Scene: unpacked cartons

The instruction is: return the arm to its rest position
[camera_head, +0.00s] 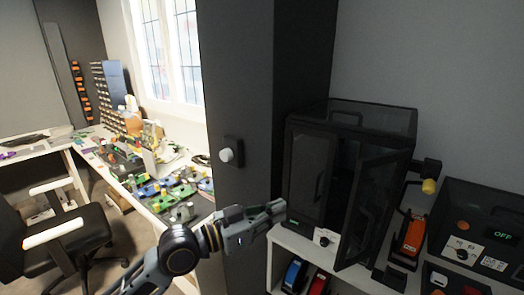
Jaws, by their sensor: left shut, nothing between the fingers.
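My left arm reaches in from the lower left. Its gripper (278,209) is shut and empty, pointing right. In the picture its fingertips lie just left of the lower corner of a black enclosure (303,178); I cannot tell whether they touch it. A door with a dark pane (377,200) on the enclosure stands swung open toward me. My right gripper is not in view.
A dark tall cabinet (243,130) with a white knob (226,155) stands behind my arm. The enclosure rests on a white shelf (290,243). Right of it are an orange device (413,234) and a black control box (480,225). A cluttered bench and a black chair (68,240) are left.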

